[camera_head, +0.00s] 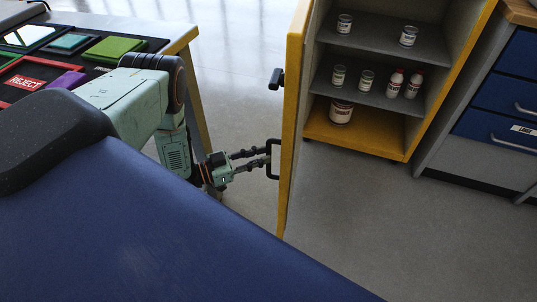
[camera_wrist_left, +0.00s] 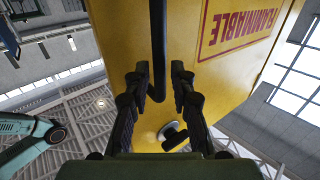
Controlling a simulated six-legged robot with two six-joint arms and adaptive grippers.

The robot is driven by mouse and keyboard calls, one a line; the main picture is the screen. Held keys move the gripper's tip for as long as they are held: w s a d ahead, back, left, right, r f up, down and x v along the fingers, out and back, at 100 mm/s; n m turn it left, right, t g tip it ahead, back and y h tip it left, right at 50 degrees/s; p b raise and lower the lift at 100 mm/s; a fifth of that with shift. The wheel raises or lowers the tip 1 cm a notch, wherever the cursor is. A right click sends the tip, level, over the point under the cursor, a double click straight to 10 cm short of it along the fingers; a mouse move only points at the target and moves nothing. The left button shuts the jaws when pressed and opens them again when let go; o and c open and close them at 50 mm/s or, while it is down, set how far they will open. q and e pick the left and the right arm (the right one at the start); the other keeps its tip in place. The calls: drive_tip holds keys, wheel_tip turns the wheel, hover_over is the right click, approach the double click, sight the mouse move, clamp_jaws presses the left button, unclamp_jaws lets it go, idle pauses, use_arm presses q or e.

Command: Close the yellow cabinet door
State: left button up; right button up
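The yellow cabinet (camera_head: 445,85) stands open, its shelves exposed. Its yellow door (camera_head: 293,115) is swung outward and seen nearly edge-on in the head view. A black bar handle (camera_head: 269,172) is on the door's outer face, with a black latch (camera_head: 277,78) above it. My left gripper (camera_head: 263,152) is at the handle. In the left wrist view, its two dark fingers (camera_wrist_left: 160,70) are apart, one on each side of the handle (camera_wrist_left: 158,35), with small gaps visible. The door (camera_wrist_left: 230,85) carries red "FLAMMABLE" lettering. My right gripper is not in view.
Bottles and jars (camera_head: 403,84) stand on the cabinet shelves. A blue drawer unit (camera_head: 500,90) is to the cabinet's right. A table (camera_head: 180,38) with coloured trays and a "REJECT" sign is at the left. The grey floor (camera_head: 370,220) before the cabinet is clear.

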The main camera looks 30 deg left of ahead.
use_arm(q)
drive_tip(key=shift+b+x, duration=0.3)
drive_tip(key=shift+x, duration=1.25)
drive_tip(key=shift+c, duration=0.2)
clamp_jaws()
